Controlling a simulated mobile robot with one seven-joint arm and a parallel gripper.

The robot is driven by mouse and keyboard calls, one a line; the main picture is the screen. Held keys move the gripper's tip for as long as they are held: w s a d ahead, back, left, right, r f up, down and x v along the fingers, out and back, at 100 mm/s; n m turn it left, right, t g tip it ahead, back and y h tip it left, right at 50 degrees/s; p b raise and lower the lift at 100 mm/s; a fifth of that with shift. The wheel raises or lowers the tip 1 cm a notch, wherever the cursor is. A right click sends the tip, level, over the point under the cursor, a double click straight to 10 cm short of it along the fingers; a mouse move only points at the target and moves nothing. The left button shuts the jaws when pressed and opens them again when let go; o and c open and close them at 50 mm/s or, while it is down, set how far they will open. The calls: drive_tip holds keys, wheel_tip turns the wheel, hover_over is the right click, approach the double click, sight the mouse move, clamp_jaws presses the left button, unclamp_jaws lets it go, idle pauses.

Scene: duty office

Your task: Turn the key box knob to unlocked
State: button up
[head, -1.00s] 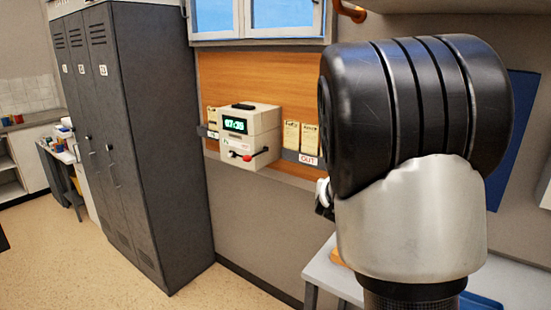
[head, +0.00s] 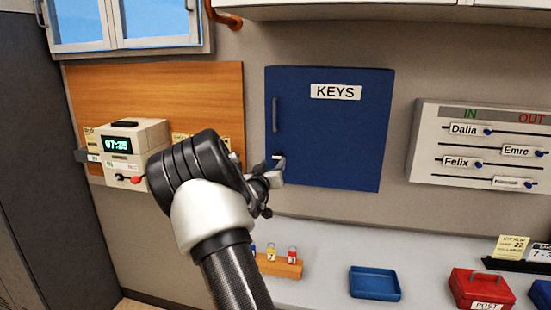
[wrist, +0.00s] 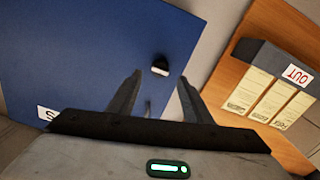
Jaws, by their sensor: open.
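The blue key box (head: 335,140) hangs on the wall with a KEYS label and a grey handle at its left side. It fills the left of the wrist view (wrist: 90,60). Its knob (head: 277,157) is at the lower left of the door, partly covered by my gripper in the head view. In the wrist view the knob (wrist: 160,67) shows as a small dark piece with a pale bar. My gripper (wrist: 158,84) is open and empty, its fingertips on either side of the knob in the picture. I cannot tell whether they touch it. My gripper (head: 279,172) also shows in the head view.
A time clock (head: 135,150) stands left of my arm on a wooden board. A name board (head: 480,150) hangs to the right. Below are a blue tray (head: 375,283), a red POST box (head: 480,287) and small padlocks (head: 271,252) on a wooden block.

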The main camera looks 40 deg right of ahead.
sight(277, 158)
drive_tip(key=x, duration=0.5)
drive_tip(key=shift+w+d+p, duration=0.1)
drive_tip(key=shift+d+p, duration=0.05)
drive_tip(key=shift+p, duration=0.2)
drive_tip(key=c, duration=1)
drive_tip(key=shift+c, duration=0.2)
